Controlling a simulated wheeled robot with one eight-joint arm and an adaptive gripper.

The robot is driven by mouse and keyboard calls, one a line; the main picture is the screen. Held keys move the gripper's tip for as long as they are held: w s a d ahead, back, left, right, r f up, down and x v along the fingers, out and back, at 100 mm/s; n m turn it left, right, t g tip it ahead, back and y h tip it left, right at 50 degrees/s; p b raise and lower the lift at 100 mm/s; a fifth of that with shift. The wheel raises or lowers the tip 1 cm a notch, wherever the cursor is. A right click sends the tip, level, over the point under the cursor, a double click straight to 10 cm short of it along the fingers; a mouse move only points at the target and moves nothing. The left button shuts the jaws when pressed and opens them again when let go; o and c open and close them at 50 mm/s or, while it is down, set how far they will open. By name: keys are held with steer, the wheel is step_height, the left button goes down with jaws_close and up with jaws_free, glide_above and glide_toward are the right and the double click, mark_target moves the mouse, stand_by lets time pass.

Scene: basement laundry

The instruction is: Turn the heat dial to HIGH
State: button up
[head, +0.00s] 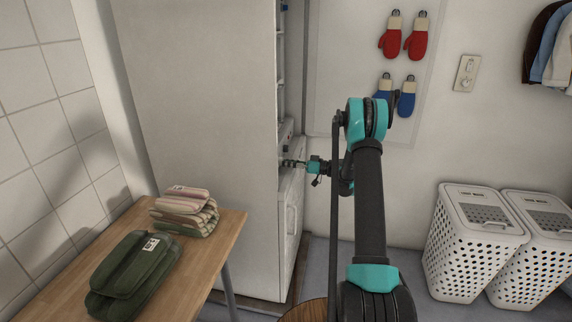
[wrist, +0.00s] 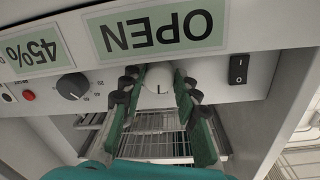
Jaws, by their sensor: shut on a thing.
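My gripper (head: 296,164) reaches left to the front of a tall pale cabinet in the head view. In the wrist view my gripper (wrist: 157,88) has its two fingers on either side of a round white knob (wrist: 158,76) with a small dark mark on its face, and is shut on it. A dark dial (wrist: 72,86) with small scale marks around it sits apart, to the left on the same panel.
The panel also has a black rocker switch (wrist: 238,68), a red button (wrist: 28,96) and upside-down "OPEN" (wrist: 156,30) and "45%" (wrist: 30,52) labels. A wire rack (wrist: 155,140) shows below. A wooden table (head: 225,225) with folded cloths and white laundry baskets (head: 470,245) stand apart.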

steer(key=m, duration=0.5)
steer(key=shift+r, duration=0.1)
steer(key=m, duration=0.4)
steer(key=shift+r+m+g, duration=0.1)
steer(key=shift+m+g, duration=0.3)
stand_by(0.3)
steer(key=o, duration=1.2)
steer(key=shift+c, duration=0.2)
steer(key=shift+s+d, duration=0.1)
steer(key=v, duration=0.7)
steer(key=shift+s+d, duration=0.2)
steer(key=shift+d, duration=0.2)
steer(key=shift+r, duration=0.1)
